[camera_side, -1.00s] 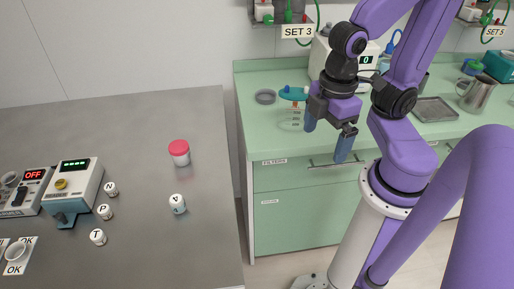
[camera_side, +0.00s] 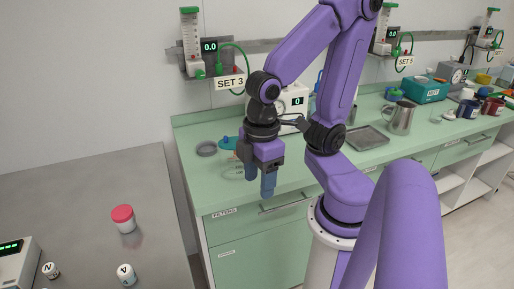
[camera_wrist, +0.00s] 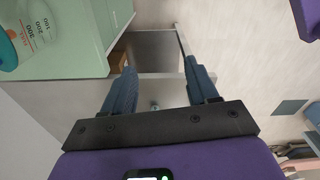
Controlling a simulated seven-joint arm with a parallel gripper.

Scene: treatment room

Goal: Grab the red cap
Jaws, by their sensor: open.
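The red cap (camera_side: 122,213) sits on a small white jar (camera_side: 125,226) standing upright on the grey metal table at the lower left of the side view. My gripper (camera_side: 260,186) hangs with its blue fingers pointing down in front of the green counter, well to the right of the cap and apart from it. In the wrist view my gripper (camera_wrist: 160,92) shows two blue fingers spread apart with nothing between them. The red cap does not show clearly in the wrist view.
Small white lettered jars N (camera_side: 50,270) and V (camera_side: 126,274) stand near the capped jar. The green counter (camera_side: 190,190) holds a beaker (camera_side: 233,170), grey ring (camera_side: 206,149) and tray (camera_side: 366,138). The grey table (camera_side: 90,180) is bare behind the jar.

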